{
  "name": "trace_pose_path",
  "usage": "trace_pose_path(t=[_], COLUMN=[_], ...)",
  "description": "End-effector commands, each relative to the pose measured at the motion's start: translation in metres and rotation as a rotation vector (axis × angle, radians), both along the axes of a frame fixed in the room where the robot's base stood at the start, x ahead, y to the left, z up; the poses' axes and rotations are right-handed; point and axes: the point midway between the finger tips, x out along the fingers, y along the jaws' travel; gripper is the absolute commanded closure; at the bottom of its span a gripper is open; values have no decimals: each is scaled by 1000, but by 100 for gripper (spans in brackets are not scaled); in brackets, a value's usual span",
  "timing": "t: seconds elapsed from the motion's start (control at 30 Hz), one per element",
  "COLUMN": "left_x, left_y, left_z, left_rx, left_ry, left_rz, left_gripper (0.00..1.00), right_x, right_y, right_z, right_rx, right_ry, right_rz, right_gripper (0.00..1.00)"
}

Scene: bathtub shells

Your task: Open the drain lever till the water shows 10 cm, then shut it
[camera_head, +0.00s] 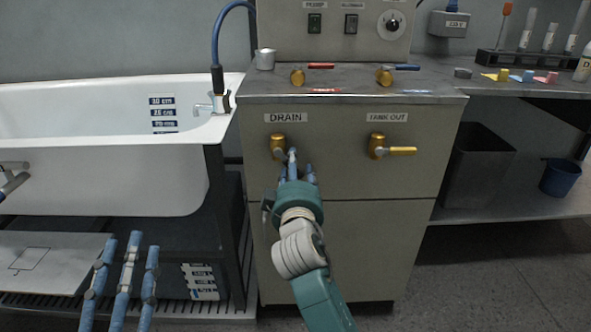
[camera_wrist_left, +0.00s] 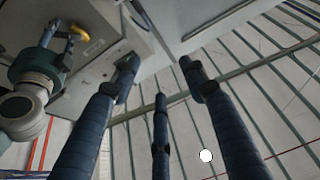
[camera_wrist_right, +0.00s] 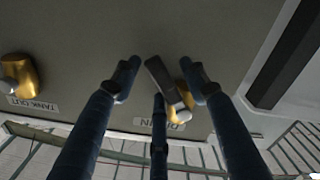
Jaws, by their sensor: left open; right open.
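The drain valve (camera_head: 277,144) is a brass fitting under the DRAIN label (camera_head: 286,117) on the grey cabinet front. In the right wrist view its grey lever (camera_wrist_right: 165,82) slants between my right gripper's (camera_wrist_right: 160,80) open fingers; firm contact cannot be told. In the head view my right gripper (camera_head: 294,163) covers much of the lever. My left gripper (camera_head: 131,250) is open and empty, low in front of the tub. The depth scale (camera_head: 162,112) inside the white bathtub (camera_head: 105,170) shows 30, 25 and 20 cm; its lower part is hidden by the rim, and the water level cannot be read.
The TANK OUT valve (camera_head: 377,146) with a brass lever (camera_head: 402,151) sits right of the drain valve. Two more brass valves (camera_head: 298,77) (camera_head: 384,76) stand on the cabinet top. A blue hose (camera_head: 215,45) hangs at the tub's end. A dark bin (camera_head: 478,170) stands on the right shelf.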

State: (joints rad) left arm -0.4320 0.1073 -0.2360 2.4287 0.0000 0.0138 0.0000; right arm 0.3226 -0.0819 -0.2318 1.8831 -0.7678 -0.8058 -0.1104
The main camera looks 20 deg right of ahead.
Motion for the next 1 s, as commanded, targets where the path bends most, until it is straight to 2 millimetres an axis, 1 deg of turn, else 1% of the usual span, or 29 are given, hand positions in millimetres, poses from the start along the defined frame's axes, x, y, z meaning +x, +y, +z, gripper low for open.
trace_pose_path(t=[0.13,0.4,0.47,0.5,0.63,0.93,0.97,1.0], left_x=[-4,-4,-4,-4,-4,-3,-2,0], left_y=[0,0,0,0,0,0,0,0], left_z=[8,9,9,9,9,8,7,1], left_rx=[-11,-13,-13,-13,-12,-10,-6,0], left_ry=[-38,-44,-44,-44,-43,-34,-24,3], left_rz=[-3,-2,-2,-2,-2,-3,-2,1], left_gripper=[56,56,56,56,56,56,56,56], right_x=[7,8,8,8,8,8,8,8], right_y=[-3,-3,-3,-3,-3,-3,-3,-3], right_z=[0,0,0,0,0,0,1,1], right_rx=[0,0,0,0,0,-4,-6,-9], right_ry=[-1,0,0,1,1,2,2,3], right_rz=[-1,-1,-1,-1,-1,-1,-1,-1], right_gripper=[56,56,66,74,100,100,100,100])
